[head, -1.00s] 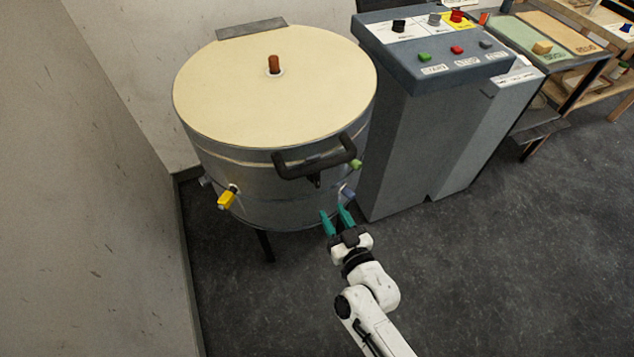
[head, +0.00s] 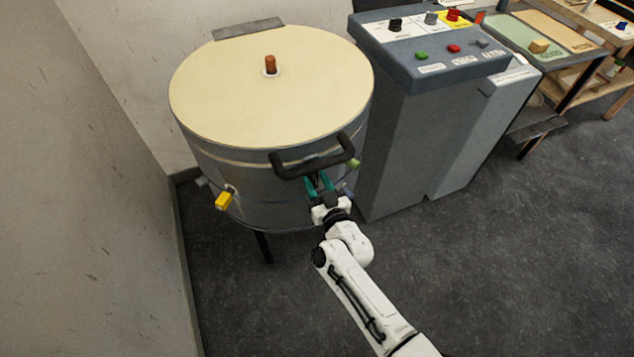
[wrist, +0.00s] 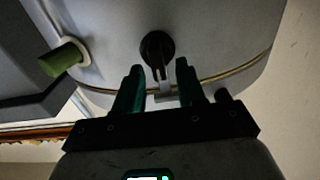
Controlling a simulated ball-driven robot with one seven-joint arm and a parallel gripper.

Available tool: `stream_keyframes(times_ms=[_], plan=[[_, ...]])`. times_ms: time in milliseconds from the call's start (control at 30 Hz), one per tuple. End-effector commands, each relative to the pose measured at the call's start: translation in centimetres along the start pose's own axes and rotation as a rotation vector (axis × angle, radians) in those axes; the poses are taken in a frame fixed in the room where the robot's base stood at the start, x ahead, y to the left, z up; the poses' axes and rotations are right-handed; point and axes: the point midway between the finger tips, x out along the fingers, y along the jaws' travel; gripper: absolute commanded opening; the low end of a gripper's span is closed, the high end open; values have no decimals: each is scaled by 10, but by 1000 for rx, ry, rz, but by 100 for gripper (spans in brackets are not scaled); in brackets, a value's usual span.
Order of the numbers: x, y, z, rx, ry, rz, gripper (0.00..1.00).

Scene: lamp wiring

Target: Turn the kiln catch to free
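The kiln (head: 215,160) is a grey drum with a cream lid (head: 240,95) and a black bar handle (head: 300,168) at its front. The catch (wrist: 157,45) shows in the wrist view as a dark round boss on the kiln wall with a thin grey lever. In the head view my gripper and the handle hide it. My gripper (head: 319,182) is just below the handle at the kiln front. In the wrist view the gripper (wrist: 160,68) is open, with its two teal fingers on either side of the lever. Contact cannot be told.
A green peg (wrist: 62,58) sticks out beside the catch. A yellow knob (head: 225,200) sits at the kiln's left front. A grey control cabinet (head: 400,150) stands close on the right. A wall (head: 80,200) bounds the left. The floor (head: 500,270) at the right is clear.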

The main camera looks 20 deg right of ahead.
Motion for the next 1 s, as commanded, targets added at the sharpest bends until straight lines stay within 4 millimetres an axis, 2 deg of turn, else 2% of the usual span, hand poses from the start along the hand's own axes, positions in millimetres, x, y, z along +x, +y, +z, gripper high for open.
stream_keyframes(times_ms=[267, 633, 1000], plan=[[1, 0, 0, 0, 1, 0, 38], [1, 0, 0, 0, 1, 0, 4], [0, 1, 1, 73, 1, 0, 4]])
